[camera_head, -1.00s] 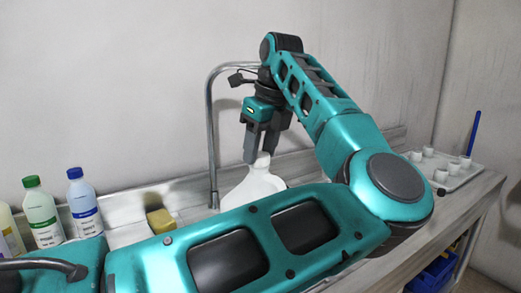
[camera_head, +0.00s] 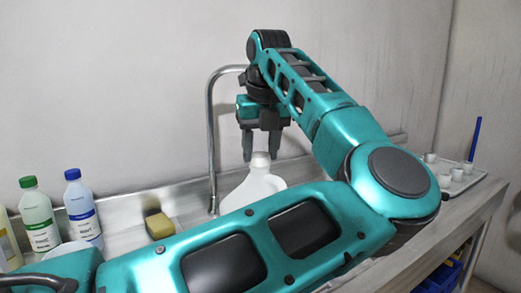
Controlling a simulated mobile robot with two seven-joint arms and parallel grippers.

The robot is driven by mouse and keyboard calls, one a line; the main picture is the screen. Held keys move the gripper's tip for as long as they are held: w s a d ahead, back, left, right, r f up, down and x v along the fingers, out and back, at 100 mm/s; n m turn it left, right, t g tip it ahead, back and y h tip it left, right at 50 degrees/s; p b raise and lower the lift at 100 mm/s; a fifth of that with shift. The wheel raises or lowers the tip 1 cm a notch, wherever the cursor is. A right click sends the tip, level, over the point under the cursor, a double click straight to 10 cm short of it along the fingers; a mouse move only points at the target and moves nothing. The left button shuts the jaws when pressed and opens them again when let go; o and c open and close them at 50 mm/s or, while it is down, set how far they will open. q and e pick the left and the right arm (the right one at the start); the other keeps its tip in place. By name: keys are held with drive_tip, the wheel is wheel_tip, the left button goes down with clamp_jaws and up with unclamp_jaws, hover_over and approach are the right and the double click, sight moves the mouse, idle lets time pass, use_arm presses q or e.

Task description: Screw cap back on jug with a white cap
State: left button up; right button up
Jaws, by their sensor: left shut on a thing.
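The white jug (camera_head: 256,187) stands upright behind my left forearm, which hides its lower part. Its white cap (camera_head: 260,159) sits at the top of the neck. Cap and neck are both white, so I cannot tell how far the cap is threaded. My left gripper (camera_head: 261,156) points down from above, with one finger on each side of the cap, and is shut on it. My right gripper is out of view.
A green-capped bottle (camera_head: 38,215) and a blue-capped bottle (camera_head: 81,212) stand at left. A yellow sponge (camera_head: 160,225) lies beside a metal faucet (camera_head: 211,140), close left of the jug. A tray (camera_head: 460,182) of small white cups is at right.

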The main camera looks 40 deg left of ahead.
use_arm(q)
drive_tip(key=m, duration=0.1)
drive_tip(key=m+b, duration=0.1)
drive_tip(key=m, duration=0.1)
drive_tip(key=shift+f+t+h, duration=0.3)
drive_tip(key=shift+f+h, duration=0.05)
drive_tip(key=shift+h, duration=0.05)
drive_tip(key=shift+s+m+b, duration=0.1)
drive_tip(key=shift+m+b, duration=0.25)
drive_tip(key=shift+m, duration=0.55)
drive_tip(key=o, duration=0.7)
drive_tip(key=shift+o, duration=1.1)
drive_tip(key=shift+r, duration=0.2)
drive_tip(key=shift+r, duration=0.25)
